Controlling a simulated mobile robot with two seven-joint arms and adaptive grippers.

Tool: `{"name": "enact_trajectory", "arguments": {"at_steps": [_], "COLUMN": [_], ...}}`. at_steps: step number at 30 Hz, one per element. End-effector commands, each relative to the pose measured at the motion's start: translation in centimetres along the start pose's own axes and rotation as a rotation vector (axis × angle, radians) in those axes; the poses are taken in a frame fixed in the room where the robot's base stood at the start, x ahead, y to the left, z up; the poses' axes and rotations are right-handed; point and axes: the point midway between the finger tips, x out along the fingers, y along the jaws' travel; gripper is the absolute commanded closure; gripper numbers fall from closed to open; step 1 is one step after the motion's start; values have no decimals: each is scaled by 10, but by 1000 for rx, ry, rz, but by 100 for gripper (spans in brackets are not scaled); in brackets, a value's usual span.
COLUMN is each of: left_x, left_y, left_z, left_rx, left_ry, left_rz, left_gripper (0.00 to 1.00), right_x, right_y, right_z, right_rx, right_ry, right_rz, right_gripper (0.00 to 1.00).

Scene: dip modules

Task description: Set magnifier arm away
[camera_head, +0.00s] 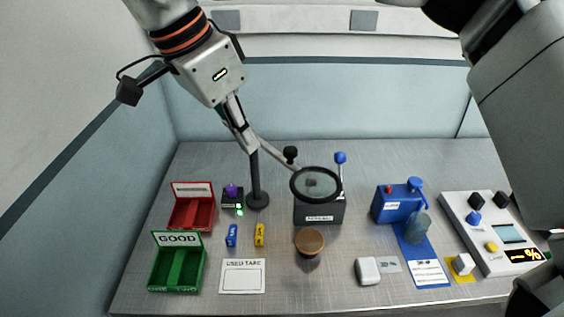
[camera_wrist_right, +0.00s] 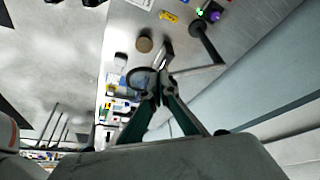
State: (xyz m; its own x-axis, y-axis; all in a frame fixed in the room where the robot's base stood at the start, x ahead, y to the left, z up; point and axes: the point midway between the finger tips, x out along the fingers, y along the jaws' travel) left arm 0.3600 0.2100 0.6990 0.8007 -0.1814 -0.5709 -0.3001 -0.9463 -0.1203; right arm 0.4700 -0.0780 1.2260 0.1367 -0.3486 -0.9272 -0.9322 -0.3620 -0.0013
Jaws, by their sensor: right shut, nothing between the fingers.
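The magnifier has a round dark-rimmed lens (camera_head: 316,184) on a thin arm (camera_head: 277,154) from a dark upright post (camera_head: 256,178) with a round base. My right gripper (camera_head: 250,147) comes down from the upper left and overlaps the post's top. It is shut and empty. In the right wrist view its fingers (camera_wrist_right: 160,80) converge beside the lens rim (camera_wrist_right: 138,83). Whether they touch the magnifier I cannot tell. My left gripper is not in view.
A red tray (camera_head: 211,214) and a green GOOD tray (camera_head: 155,272) stand at the left. Blue (camera_head: 232,235) and yellow (camera_head: 259,235) modules and a brown-topped round object (camera_head: 310,241) lie in front. A blue dispenser (camera_head: 391,206) and control panel (camera_head: 477,218) occupy the right.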

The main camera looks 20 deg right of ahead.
Motion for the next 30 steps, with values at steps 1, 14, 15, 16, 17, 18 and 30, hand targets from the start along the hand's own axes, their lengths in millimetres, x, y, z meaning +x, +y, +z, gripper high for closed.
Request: {"name": "enact_trajectory", "arguments": {"at_steps": [1,14,15,16,17,18,30], "left_x": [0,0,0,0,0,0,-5], "left_y": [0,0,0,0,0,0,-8], "left_z": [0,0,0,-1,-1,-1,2], "left_rx": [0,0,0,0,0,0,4], "left_ry": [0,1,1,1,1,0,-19], "left_rz": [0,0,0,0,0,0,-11], "left_gripper": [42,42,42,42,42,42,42], "right_x": [0,25,32,38,43,52,107], "right_y": [0,1,1,1,1,1,0], "right_z": [0,1,1,1,1,1,-17], "right_rx": [-1,-5,-5,-5,-4,-4,0], "right_ry": [-1,-6,-5,-6,-5,-6,-6], "right_rz": [0,5,5,7,6,7,2], "right_gripper": [100,100,100,100,100,100,100]}}
